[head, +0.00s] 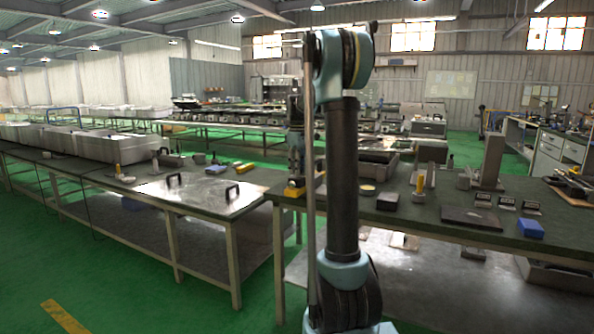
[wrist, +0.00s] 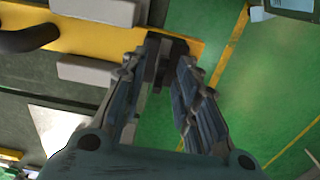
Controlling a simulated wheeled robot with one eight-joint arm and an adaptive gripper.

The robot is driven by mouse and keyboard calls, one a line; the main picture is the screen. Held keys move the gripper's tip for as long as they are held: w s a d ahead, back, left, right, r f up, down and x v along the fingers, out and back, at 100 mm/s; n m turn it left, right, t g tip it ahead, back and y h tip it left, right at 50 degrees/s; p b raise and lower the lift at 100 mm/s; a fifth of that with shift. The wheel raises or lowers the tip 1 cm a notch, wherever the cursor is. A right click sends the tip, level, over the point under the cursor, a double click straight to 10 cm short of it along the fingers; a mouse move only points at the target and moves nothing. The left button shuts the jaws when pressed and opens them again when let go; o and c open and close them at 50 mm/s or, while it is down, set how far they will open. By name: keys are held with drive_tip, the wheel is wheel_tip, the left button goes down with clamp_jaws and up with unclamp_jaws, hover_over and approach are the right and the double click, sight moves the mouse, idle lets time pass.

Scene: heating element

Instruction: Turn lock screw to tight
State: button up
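A dark, blocky piece, which looks like the lock screw (wrist: 165,50), sits at the edge of a yellow plate in the wrist view. My gripper (wrist: 159,66) has its two ribbed fingers spread to either side of this piece. A gap shows between the left finger and the piece; the right fingertip is very close to it, and I cannot tell if they touch. In the head view my gripper (head: 295,150) points down over the yellow plate (head: 293,189) at the near left corner of the right-hand bench. The screw is too small to make out there.
Grey blocks (wrist: 92,69) and a dark curved handle (wrist: 28,38) lie left of the fingers in the wrist view. The right bench (head: 400,210) carries several small tools and a blue box (head: 530,228). Green floor (wrist: 250,80) is open beyond the bench edge.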

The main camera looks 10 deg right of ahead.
clamp_jaws()
drive_tip(key=m, duration=1.2)
drive_tip(key=shift+m, duration=0.3)
drive_tip(key=m, duration=0.5)
drive_tip(key=shift+m, duration=0.3)
idle(0.5)
